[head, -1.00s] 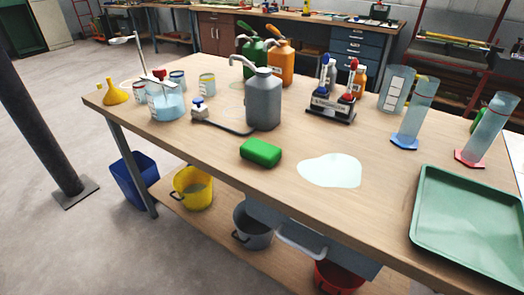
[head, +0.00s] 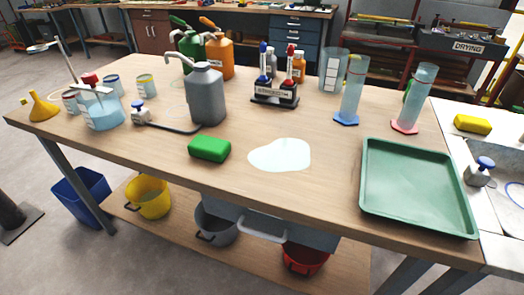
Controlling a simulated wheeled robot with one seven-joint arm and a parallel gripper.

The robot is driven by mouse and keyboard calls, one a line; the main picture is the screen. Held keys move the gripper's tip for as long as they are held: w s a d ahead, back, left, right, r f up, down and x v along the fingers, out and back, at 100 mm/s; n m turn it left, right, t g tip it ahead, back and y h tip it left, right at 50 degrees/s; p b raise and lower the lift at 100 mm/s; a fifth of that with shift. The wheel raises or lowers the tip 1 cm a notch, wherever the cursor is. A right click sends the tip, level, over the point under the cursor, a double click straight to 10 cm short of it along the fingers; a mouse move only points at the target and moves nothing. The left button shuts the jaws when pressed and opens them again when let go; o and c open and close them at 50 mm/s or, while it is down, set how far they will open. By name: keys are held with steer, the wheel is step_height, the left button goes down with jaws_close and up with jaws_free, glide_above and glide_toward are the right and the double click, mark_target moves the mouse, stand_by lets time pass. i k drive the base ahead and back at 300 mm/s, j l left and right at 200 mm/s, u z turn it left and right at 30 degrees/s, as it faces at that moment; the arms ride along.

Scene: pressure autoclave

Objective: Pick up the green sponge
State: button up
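The green sponge (head: 209,149) lies flat on the wooden workbench (head: 330,215), near its front edge, in the head view. A pale spilled puddle (head: 280,155) is on the bench just to the right of it, with a small gap between. A grey jug (head: 207,95) stands behind the sponge. Nothing covers the sponge. My gripper is not in the view.
A green tray (head: 415,185) lies at the bench's right end. Glass cylinders (head: 350,92) and a bottle rack (head: 275,93) stand at the back. A yellow sponge (head: 472,124) lies by a sink at right. The bench front around the green sponge is clear.

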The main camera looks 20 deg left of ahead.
mark_target(214, 149)
steer(key=i+j, duration=0.1)
steer(key=j, duration=0.7)
steer(key=i+j, duration=0.15)
steer(key=j, duration=0.25)
steer(key=i+j, duration=0.1)
steer(key=j, duration=0.3)
